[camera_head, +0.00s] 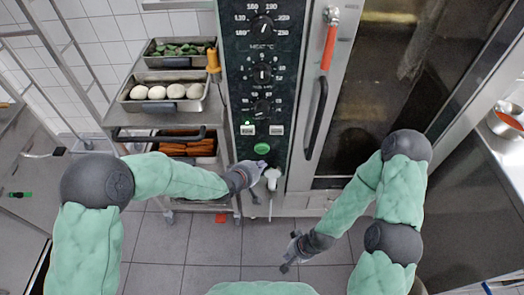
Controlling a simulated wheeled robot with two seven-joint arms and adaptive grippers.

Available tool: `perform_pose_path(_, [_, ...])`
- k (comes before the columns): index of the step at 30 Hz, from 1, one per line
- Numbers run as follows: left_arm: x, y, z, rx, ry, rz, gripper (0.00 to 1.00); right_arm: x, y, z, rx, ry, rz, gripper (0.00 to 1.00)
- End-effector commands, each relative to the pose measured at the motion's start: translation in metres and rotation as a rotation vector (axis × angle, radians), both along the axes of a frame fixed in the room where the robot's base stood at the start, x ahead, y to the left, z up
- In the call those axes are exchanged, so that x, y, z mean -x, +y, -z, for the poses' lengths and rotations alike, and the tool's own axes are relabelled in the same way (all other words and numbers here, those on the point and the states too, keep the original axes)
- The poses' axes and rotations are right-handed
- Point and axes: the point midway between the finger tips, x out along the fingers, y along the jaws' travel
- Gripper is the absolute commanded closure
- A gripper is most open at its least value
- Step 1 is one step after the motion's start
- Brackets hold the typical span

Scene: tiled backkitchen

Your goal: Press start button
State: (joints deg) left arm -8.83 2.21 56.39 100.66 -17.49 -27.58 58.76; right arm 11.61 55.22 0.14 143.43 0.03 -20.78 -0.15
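The oven's dark control panel (285,45) stands upright at the top centre, with several black knobs down it. A round green button (262,148) sits near the bottom of the panel, below two small pale labelled switches. My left gripper (258,170) is just below the green button, close to the panel's lower edge. The button's face is in clear view, and I see no contact. Its fingers are too small to tell open from shut. My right gripper (286,264) hangs low over the tiled floor, away from the panel. Its finger opening is unclear.
The glass oven door (385,75) with a red-and-black handle (327,55) is right of the panel. A rack at left holds trays of green vegetables (180,49), white round items (157,92) and orange food (200,146). A white spray nozzle (272,177) hangs beside my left gripper.

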Motion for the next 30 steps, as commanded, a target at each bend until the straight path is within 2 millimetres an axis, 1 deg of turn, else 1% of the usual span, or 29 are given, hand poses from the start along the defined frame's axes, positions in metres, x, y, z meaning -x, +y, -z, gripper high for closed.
perform_pose_path(1, [-0.007,0.0,0.001,-0.001,-0.001,0.0,1.0,0.0,0.0,0.002,0.0,0.0,0.0,1.0])
perform_pose_path(6, [-0.023,0.0,0.001,0.0,-0.002,0.0,1.0,0.0,0.0,0.006,0.0,0.0,0.0,1.0])
perform_pose_path(12, [-0.032,0.0,0.0,0.0,0.001,-0.001,1.0,0.0,0.0,0.007,0.0,0.0,0.0,1.0])
perform_pose_path(30, [-0.033,0.0,0.0,0.0,0.0,0.0,1.0,0.0,0.0,0.007,0.0,0.0,0.0,1.0])
